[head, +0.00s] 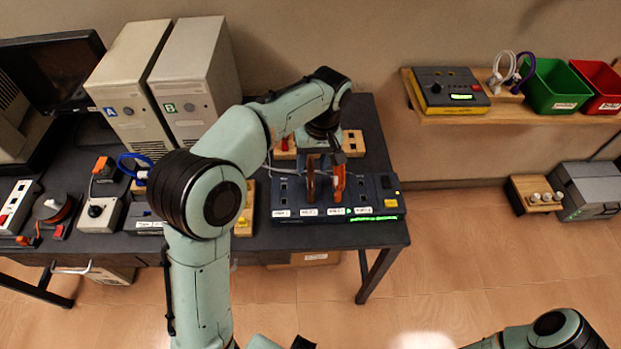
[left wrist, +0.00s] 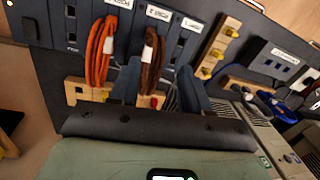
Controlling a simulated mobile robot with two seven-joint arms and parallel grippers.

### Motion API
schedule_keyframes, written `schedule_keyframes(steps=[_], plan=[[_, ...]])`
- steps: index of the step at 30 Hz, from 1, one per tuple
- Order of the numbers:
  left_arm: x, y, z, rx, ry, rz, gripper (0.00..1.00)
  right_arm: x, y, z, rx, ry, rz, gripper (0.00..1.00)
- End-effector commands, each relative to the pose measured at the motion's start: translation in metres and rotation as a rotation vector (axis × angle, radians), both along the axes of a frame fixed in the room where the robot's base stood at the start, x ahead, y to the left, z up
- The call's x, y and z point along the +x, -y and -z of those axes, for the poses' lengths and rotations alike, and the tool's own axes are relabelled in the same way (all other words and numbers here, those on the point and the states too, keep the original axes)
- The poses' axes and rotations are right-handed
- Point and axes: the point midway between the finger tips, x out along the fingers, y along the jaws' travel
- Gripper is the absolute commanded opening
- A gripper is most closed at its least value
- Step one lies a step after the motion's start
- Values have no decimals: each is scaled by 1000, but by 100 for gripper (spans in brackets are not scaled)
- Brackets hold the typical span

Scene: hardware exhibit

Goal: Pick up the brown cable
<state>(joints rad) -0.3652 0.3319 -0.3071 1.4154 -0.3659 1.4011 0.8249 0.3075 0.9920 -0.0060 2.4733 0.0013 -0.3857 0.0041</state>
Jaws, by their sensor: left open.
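The brown cable (head: 311,182) is a looped coil standing on the dark blue switch box (head: 377,187) at the right of the table. In the left wrist view the brown cable (left wrist: 150,58) shows between the two dark fingers of my left gripper (left wrist: 157,76), which is open. In the head view my left gripper (head: 322,155) points down at the box, just behind the coils. Whether a finger touches the brown cable cannot be told. An orange cable (head: 338,183) hangs close beside it and also shows in the left wrist view (left wrist: 100,50). My right gripper is not in view.
Wooden socket blocks (head: 353,143) stand behind the box. Two beige computer towers (head: 193,82), a blue cable (head: 133,165) and small devices fill the table's left. A wall shelf (head: 520,117) holds a green bin (head: 556,87) and a red bin (head: 598,87).

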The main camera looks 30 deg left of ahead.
Motion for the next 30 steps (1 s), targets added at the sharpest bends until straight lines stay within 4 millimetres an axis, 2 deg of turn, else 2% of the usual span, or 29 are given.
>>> schedule_keyframes(steps=[9, 19, 23, 24, 30], plan=[[1, -4, 44, 0, -4, 0, 47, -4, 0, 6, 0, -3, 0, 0], [1, -5, 50, -1, -1, 0, 47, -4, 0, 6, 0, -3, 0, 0], [1, -5, 50, 0, 0, 1, 5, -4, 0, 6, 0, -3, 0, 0], [1, -5, 50, 0, 0, 1, 0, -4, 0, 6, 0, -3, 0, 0], [1, -5, 50, 0, 0, 1, 0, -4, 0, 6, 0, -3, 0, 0]])
